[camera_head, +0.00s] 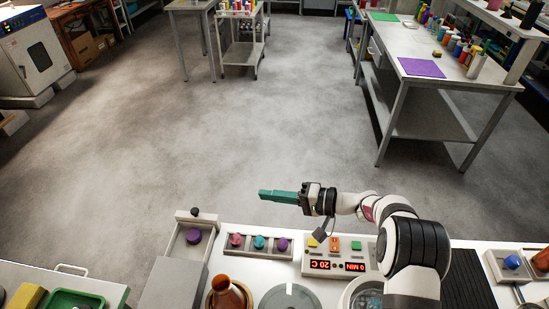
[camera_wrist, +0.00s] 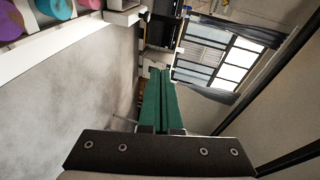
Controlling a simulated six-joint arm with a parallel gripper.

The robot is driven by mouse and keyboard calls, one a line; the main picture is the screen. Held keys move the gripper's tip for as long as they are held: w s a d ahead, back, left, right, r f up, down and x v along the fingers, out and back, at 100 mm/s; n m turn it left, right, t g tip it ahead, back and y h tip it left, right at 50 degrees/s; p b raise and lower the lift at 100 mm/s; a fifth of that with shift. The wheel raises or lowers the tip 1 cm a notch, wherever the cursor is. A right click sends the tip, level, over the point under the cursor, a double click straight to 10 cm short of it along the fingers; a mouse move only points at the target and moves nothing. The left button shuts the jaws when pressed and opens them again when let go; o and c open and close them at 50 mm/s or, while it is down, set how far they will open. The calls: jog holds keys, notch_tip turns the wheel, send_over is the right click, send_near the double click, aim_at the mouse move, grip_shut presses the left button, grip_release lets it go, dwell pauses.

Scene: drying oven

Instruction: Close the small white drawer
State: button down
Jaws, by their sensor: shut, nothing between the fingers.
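The small white drawer (camera_head: 177,250) stands pulled out from its grey housing (camera_head: 172,287) at the left part of the bench in the head view. A dark knob (camera_head: 195,212) is on its far front panel, and a purple round item (camera_head: 194,236) lies inside. My gripper (camera_head: 264,194) has long green fingers pressed together, empty, pointing left. It is beyond the bench's far edge, to the right of the drawer front and apart from it. The shut fingers also show in the wrist view (camera_wrist: 160,74). A pale block (camera_wrist: 122,17) there may be the drawer front.
A holder (camera_head: 260,254) with pink, teal and purple round pieces sits right of the drawer. A control box (camera_head: 340,262) with red displays stands farther right, below my wrist. A brown cone-shaped vessel (camera_head: 229,292) is nearer. Open floor (camera_head: 190,130) lies beyond the bench.

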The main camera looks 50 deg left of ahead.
aim_at(210, 233)
jog(key=shift+n+g+y, duration=0.3)
jog(key=shift+n+y, duration=0.2)
jog(key=shift+y, duration=0.3)
jog(key=s+a+f, duration=0.2)
jog(key=s+a, duration=0.2)
jog(key=s+a+f, duration=0.3)
jog(key=a, duration=0.1)
jog(key=s+a+f, duration=0.2)
jog(key=s+a, duration=0.2)
jog(key=shift+s+f, duration=0.15)
jog(key=shift+s, duration=0.15)
jog(key=shift+s+d, duration=1.4)
jog(key=shift+w, duration=0.1)
